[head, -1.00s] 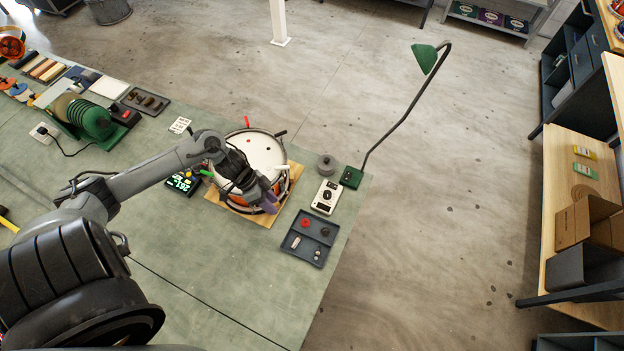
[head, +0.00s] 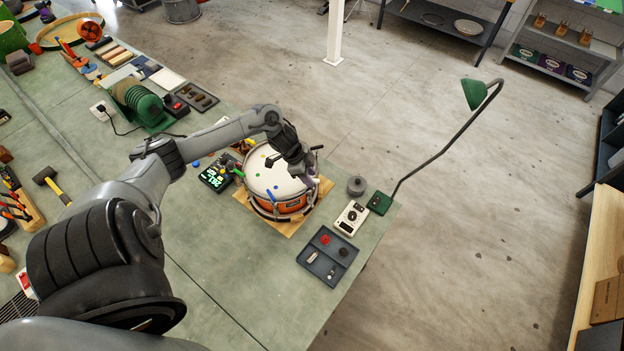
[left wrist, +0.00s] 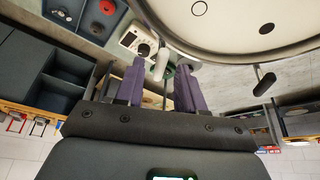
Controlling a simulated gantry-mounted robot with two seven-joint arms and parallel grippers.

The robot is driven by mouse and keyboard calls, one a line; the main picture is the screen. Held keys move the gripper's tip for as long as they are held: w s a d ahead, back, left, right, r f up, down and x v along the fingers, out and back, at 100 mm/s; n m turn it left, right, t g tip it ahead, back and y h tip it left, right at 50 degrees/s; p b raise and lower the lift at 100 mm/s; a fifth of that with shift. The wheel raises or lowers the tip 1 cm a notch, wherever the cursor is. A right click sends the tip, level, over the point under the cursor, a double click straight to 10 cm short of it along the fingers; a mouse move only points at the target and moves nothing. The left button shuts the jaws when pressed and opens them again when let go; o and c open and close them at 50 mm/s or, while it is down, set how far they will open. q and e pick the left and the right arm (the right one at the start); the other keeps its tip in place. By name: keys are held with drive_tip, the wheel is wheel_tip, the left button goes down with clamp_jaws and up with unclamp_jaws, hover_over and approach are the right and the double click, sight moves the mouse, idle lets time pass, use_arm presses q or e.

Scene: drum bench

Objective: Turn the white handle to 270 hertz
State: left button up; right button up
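The drum (head: 272,168), with a white head and orange shell, stands on the bench; its head fills the top right of the left wrist view (left wrist: 240,18). Coloured handles sit around its rim, among them a green one (head: 236,171) and a blue one (head: 271,193). The white handle (left wrist: 161,64) shows between the purple fingers of my left gripper (head: 312,181), which is open at the drum's right rim. I see gaps beside the handle, so no grip shows. The tuner box (head: 217,174) has green lit digits, too small to read surely. My right gripper is out of view.
A wooden board (head: 293,229) lies under the drum. Right of it are a white meter box (head: 351,218), a grey tray (head: 313,271) with small parts, a grey spool (head: 356,186) and a green lamp (head: 378,203). The bench front is mostly clear.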

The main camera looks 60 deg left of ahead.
use_arm(q)
drive_tip(key=shift+x, duration=1.35)
clamp_jaws()
